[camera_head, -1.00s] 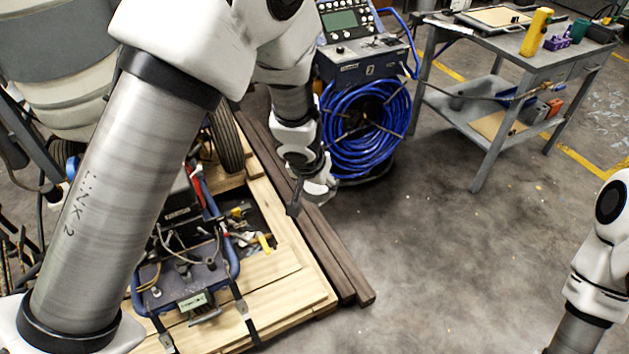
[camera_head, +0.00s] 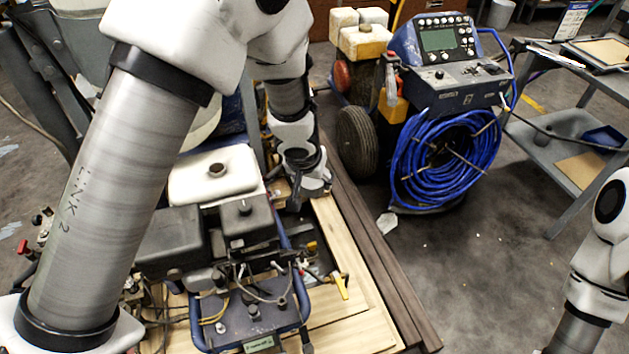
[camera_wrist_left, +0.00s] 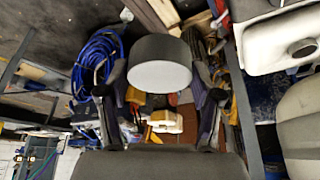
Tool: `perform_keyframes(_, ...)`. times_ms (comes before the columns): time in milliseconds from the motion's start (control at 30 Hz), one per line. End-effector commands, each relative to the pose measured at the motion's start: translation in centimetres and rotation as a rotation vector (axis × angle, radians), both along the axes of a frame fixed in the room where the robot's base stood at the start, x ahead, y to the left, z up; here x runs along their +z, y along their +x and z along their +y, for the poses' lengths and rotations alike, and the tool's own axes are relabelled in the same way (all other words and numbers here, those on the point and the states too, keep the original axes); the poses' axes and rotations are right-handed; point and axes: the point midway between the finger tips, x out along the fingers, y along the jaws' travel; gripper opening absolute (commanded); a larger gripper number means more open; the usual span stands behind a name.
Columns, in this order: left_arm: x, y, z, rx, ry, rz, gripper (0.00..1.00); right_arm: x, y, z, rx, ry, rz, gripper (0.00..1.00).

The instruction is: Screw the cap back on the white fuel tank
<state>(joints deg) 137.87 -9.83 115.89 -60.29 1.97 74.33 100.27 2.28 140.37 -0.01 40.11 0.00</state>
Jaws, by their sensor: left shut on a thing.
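The white fuel tank (camera_head: 200,182) sits on the machine left of my left gripper (camera_head: 305,185) in the head view. Its round filler neck (camera_head: 217,169) is uncovered. In the left wrist view the tank (camera_wrist_left: 262,45) is at the upper right, with its neck (camera_wrist_left: 303,47) near the right edge. My left gripper is shut on a dark round cap (camera_wrist_left: 158,49) with a pale underside, held between its two fingers. The cap is apart from the tank. In the head view the cap cannot be made out. My right arm shows at the right edge; its gripper is out of frame.
A black engine block (camera_head: 245,215) and blue frame tubes stand in front of the tank. A blue hose reel (camera_head: 445,160) with a control panel (camera_head: 440,45) stands to the right. A grey workbench (camera_head: 575,150) is at the far right.

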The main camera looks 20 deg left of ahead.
Motion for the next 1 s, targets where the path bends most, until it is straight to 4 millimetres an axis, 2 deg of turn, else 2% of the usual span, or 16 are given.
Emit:
perform_keyframes(267, 1.7, 2.6, 3.6, 0.271, 0.007, -0.011, 0.31, 0.1, 0.0, 0.0, -0.001, 0.0, 0.001, 1.0)
perform_keyframes(467, 4.0, 5.5, 8.1, 0.633, -0.008, 0.003, 0.31, 0.3, 0.0, 0.0, 0.0, 0.0, 0.001, 1.0)
perform_keyframes(600, 5.7, 7.4, 13.5, 1.013, -0.023, 0.014, 0.31, 0.8, 0.0, 0.0, 0.0, 0.0, 0.0, 1.0)
perform_keyframes(700, 6.0, 7.9, 18.0, 1.278, -0.024, 0.017, 0.31, 1.2, 0.0, 0.0, 0.0, 0.0, 0.0, 1.0)
perform_keyframes(767, 5.6, 7.8, 20.6, 1.414, -0.02, 0.018, 0.31, 1.4, 0.0, 0.0, 0.0, 0.0, 0.0, 1.0)
perform_keyframes(900, 3.6, 6.7, 26.0, 1.643, -0.011, 0.016, 0.31, 1.9, 0.0, 0.0, 0.0, 0.0, 0.0, 1.0)
perform_keyframes(1000, 2.0, 5.6, 28.5, 1.72, -0.006, 0.014, 0.31, 2.2, 0.0, 0.0, 0.0, 0.0, 0.0, 1.0)
